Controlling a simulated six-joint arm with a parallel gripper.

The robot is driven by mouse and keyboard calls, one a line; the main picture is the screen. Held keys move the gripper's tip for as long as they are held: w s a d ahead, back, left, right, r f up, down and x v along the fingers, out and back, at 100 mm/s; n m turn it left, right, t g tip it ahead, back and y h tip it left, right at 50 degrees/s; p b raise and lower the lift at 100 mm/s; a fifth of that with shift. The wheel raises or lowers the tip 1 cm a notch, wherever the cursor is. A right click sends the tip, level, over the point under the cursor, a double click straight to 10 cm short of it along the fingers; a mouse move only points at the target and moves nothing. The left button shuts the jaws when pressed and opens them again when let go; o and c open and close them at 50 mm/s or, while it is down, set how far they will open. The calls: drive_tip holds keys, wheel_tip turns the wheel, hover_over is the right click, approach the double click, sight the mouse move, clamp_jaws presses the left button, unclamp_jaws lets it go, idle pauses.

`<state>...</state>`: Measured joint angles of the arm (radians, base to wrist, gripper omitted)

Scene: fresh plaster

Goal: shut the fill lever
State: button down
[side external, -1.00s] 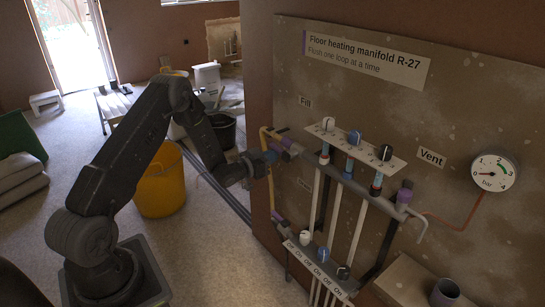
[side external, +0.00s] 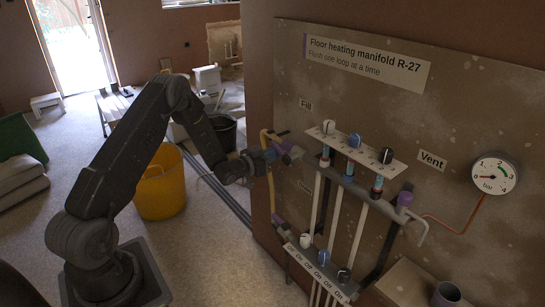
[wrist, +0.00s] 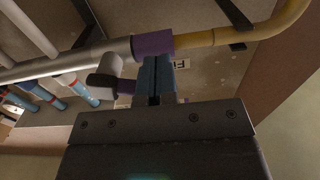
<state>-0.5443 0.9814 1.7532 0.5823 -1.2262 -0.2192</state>
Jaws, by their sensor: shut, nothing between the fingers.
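The fill valve (side external: 285,146) has a purple body and sits on the manifold's left end, below the "Fill" label. What looks like its grey lever (wrist: 105,76) shows in the wrist view, on a purple stem just left of my fingers. Whether the lever is open or shut is unclear. My gripper (side external: 271,154) is shut and empty, its blue fingertips close beside the valve in the side view. In the wrist view my gripper (wrist: 158,68) points toward the pipe and purple collar (wrist: 153,44). I cannot tell whether the fingers touch the lever.
A yellow hose (side external: 270,185) runs down left of the manifold. Knobs (side external: 354,140) on a white strip stand to the right, with a pressure gauge (side external: 494,176) beyond. A lower manifold (side external: 318,262) sits below. A yellow bucket (side external: 160,185) stands behind my arm.

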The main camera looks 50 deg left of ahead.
sight(274, 144)
drive_tip(key=shift+r, duration=0.75)
drive_tip(key=shift+d+r, duration=0.15)
drive_tip(key=shift+r, duration=0.7)
drive_tip(key=shift+d+r, duration=0.3)
drive_tip(key=shift+r, duration=0.25)
drive_tip(key=shift+d, duration=0.1)
